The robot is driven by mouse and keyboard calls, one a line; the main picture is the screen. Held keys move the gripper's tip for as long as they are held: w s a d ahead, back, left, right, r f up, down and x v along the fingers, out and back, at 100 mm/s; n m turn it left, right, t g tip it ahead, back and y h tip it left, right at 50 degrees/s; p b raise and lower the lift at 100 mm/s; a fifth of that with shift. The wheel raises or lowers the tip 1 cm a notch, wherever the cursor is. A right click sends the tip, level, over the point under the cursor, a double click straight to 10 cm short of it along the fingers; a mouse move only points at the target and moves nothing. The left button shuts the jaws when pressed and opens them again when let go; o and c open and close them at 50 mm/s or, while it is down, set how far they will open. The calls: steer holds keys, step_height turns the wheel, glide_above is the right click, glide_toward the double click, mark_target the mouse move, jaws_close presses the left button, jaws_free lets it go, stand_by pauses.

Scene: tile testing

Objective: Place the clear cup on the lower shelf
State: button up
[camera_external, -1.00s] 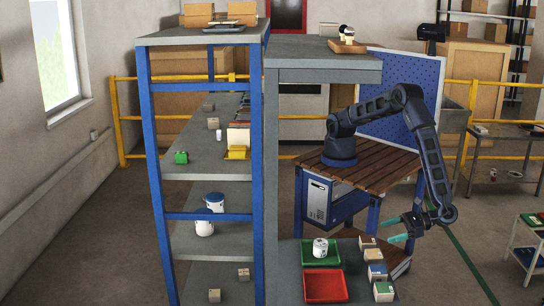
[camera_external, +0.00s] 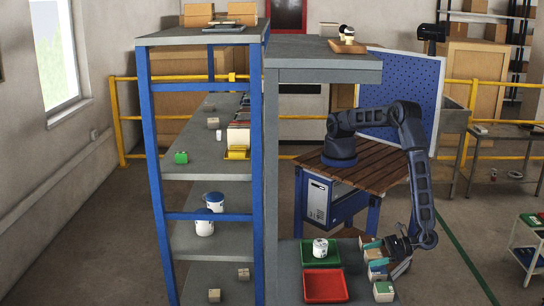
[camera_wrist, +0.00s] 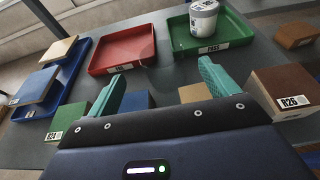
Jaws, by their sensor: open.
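My gripper (camera_external: 374,253) is open, low over the right side of the grey table; its two teal fingers also show in the wrist view (camera_wrist: 162,70). A white, labelled tub (camera_external: 320,248) stands in the green tray (camera_external: 308,259). It also shows in the wrist view (camera_wrist: 204,20). The blue-framed shelf unit at left has a lower shelf (camera_external: 205,274) holding small boxes.
A red tray (camera_external: 325,287) lies in front of the green one. Several small labelled boxes, one with a green side (camera_external: 383,292), line the table's right side near my gripper. White-and-blue tubs (camera_external: 204,228) stand on a middle shelf. A blue post (camera_external: 257,180) bounds the shelves.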

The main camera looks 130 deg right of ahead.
mark_target(361, 257)
steer(key=x, duration=0.5)
steer(key=shift+s, duration=0.1)
steer(key=c, duration=1.2)
step_height(361, 257, up, 20)
